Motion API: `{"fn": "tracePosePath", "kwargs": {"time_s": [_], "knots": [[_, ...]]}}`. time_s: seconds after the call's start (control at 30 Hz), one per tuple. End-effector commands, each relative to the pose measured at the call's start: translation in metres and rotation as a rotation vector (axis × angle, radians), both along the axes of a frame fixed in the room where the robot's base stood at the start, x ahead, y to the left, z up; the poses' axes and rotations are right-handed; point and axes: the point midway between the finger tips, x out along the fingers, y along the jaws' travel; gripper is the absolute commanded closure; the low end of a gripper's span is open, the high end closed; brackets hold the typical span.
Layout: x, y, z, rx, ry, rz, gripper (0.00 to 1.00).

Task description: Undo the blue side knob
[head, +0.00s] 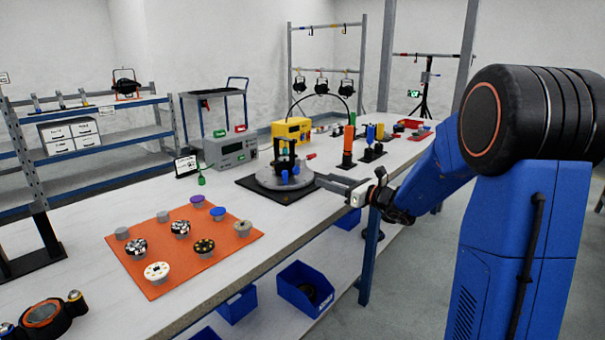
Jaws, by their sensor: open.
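A black par can (284,151) stands upright on a round grey plate (264,181) over a dark square base. Small blue knobs (285,175) show low on its near side. They are too small to tell in detail. A red part (311,156) sticks out at its right. My gripper (320,181) reaches in from the right at about the height of the plate. Its jaws are open and empty, pointing left toward the blue knobs. They look apart from the knobs, but the exact gap is hard to tell.
An orange mat (158,281) with several knobs and LED discs lies at the left front. A grey meter box (231,151) and a yellow case (291,130) stand behind the par can. An orange cylinder (347,152) stands to its right. Blue bins (305,289) sit below the bench.

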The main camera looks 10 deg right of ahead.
Motion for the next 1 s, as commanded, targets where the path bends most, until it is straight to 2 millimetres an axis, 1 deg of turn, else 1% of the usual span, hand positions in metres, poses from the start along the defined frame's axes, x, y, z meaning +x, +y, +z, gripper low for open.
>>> {"fn": "tracePosePath", "kwargs": {"time_s": [0.03,0.4,0.6,0.8,1.0], "knots": [[0.007,0.007,0.000,0.000,0.000,0.003,0.57],[0.060,0.045,0.000,0.000,0.000,0.002,0.57],[0.083,0.061,0.000,0.001,-0.001,0.001,0.57],[0.095,0.069,0.000,0.000,0.000,0.000,0.57],[0.098,0.071,0.000,0.000,0.000,0.000,0.57]]}}
